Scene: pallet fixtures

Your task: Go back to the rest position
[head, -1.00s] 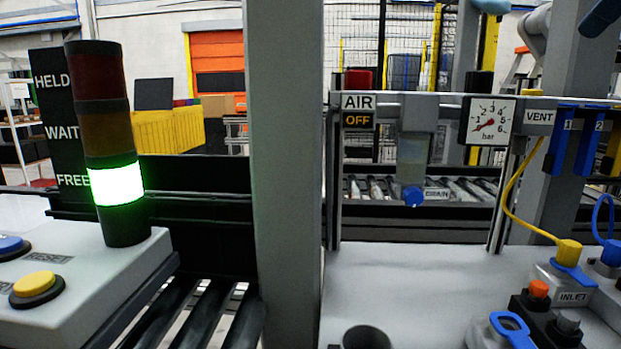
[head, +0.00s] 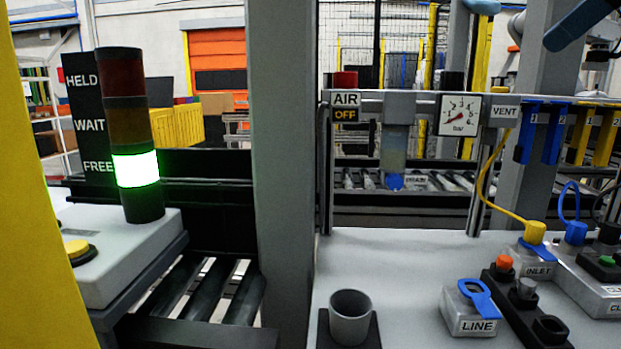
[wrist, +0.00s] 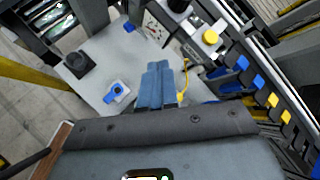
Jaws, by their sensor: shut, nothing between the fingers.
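My gripper (wrist: 157,72) shows in the wrist view as two blue fingers side by side, shut and empty. It is above the grey worktop (wrist: 105,45), apart from everything on it as far as I can tell. The fingers hide part of the worktop behind them. In the head view, a blue and grey part of my arm (head: 578,22) shows at the top right corner, and the gripper's fingertips are not seen there.
On the worktop stand a grey cup (head: 350,316), a LINE block with a blue tab (head: 471,306) and an INLET block (head: 538,262) with a yellow hose. Behind is the AIR rail with a gauge (head: 460,115). A grey post (head: 283,160) and lit stack light (head: 136,171) stand left.

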